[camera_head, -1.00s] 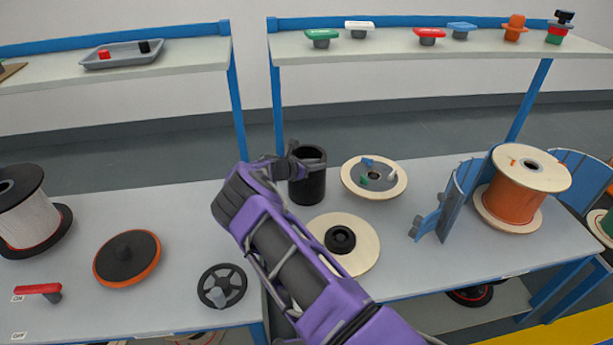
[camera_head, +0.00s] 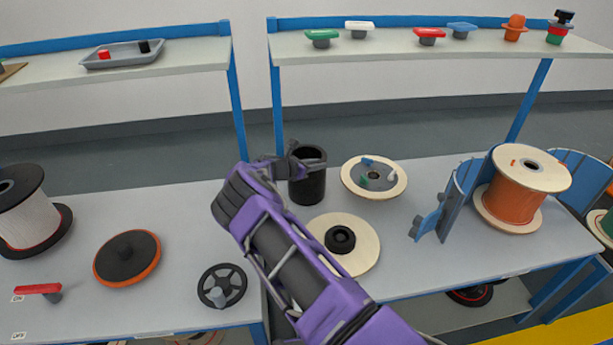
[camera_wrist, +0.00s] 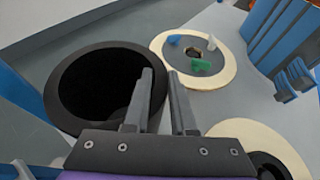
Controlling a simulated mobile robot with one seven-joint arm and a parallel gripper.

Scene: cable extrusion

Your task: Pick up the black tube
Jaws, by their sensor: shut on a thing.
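The black tube (camera_head: 308,187) stands upright at the back of the table in the head view, with its open top facing up. In the wrist view the tube (camera_wrist: 68,95) is at the left, its round hollow mouth showing dark inside. My gripper (camera_head: 296,160) is at the tube's upper left rim in the head view. In the wrist view one finger of my gripper (camera_wrist: 160,100) is over the tube's mouth and the other is outside its wall. The jaws are shut on the tube's rim. The fingertips' contact is partly hidden.
A pale disc with small coloured pegs (camera_head: 374,178) lies right of the tube. Another pale disc with a black hub (camera_head: 343,243) lies in front. An orange cable spool (camera_head: 522,190) and blue panels stand at the right. A shelf (camera_head: 400,48) runs behind, above the table.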

